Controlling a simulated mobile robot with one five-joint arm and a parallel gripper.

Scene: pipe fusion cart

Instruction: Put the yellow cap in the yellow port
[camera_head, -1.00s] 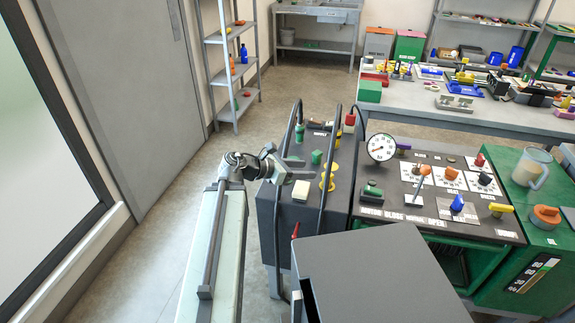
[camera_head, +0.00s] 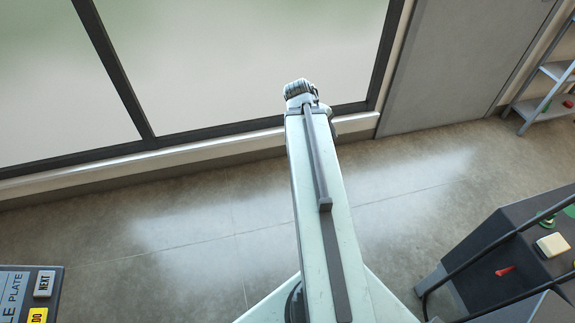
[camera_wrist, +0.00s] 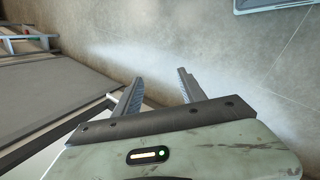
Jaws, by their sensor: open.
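Neither the yellow cap nor the yellow port shows in the current views. My gripper (camera_wrist: 160,82) is open and empty in the wrist view, its two fingers spread over bare floor. In the head view my arm reaches away toward the window wall, and its fingers are hidden there behind the wrist.
A dark cart (camera_head: 520,262) with a cream block (camera_head: 553,245), a red lever (camera_head: 505,271) and black hoses stands at right. A button panel (camera_head: 28,295) is at lower left. A shelf rack (camera_head: 545,95) stands at far right. The floor (camera_head: 220,230) between is clear.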

